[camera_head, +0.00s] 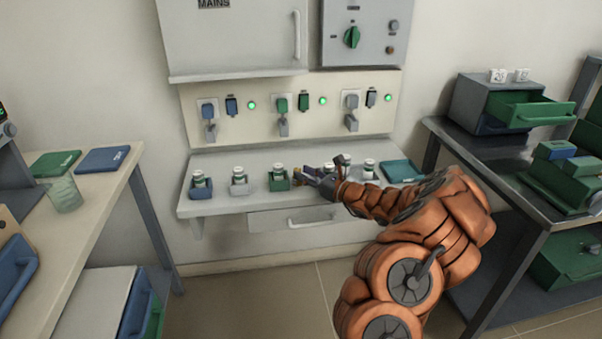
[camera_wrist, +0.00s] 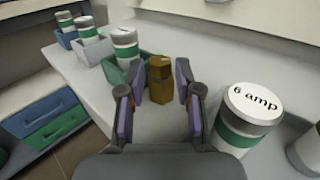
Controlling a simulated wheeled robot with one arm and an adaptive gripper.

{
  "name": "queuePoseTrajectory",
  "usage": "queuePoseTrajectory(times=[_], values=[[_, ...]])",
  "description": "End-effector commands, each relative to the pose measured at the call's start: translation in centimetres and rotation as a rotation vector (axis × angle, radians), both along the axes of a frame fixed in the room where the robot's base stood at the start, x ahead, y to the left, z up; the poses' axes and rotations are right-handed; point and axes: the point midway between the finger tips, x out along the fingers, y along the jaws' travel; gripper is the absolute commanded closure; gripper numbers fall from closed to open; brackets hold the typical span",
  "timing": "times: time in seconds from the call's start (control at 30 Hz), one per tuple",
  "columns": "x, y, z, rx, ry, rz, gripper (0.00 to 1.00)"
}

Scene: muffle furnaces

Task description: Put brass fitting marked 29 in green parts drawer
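A brass fitting (camera_wrist: 160,80) stands upright on the grey shelf in the wrist view, beside a green holder with a white-and-green canister. No number can be read on it. My gripper (camera_wrist: 160,100) is open, with one finger on each side of the fitting and a visible gap to it. In the head view my gripper (camera_head: 320,177) is low over the shelf and largely hides the fitting. The green parts drawer (camera_head: 530,111) stands pulled out of a grey drawer unit (camera_head: 467,104) on the dark bench at the right.
A canister marked "6 amp" (camera_wrist: 247,118) stands close to my gripper's right finger. More canisters in small holders line the shelf (camera_head: 225,205). Sockets with plugs (camera_head: 282,117) are on the panel above. Two small white number tags (camera_head: 498,76) stand on the drawer unit.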

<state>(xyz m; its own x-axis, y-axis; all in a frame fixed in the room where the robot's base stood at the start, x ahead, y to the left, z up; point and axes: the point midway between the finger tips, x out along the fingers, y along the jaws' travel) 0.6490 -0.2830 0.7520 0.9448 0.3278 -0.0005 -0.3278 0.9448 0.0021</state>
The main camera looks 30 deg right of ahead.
Motion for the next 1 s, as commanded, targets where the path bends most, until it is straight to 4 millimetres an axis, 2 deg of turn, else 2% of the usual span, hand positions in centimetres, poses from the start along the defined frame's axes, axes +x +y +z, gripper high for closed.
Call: queuePoseTrajectory(times=[0.2,0.5,0.7,0.93,1.0], values=[[-3.5,-1.4,0.1,0.001,-0.002,-0.005,0.66],[-7.6,-2.7,0.1,0.001,-0.001,-0.003,0.66],[-9.1,-3.2,0.1,-0.001,-0.001,0.000,0.66],[-9.6,-3.3,0.1,-0.002,-0.002,0.001,0.66],[-9.4,-2.7,0.3,-0.011,-0.004,0.016,0.66]])
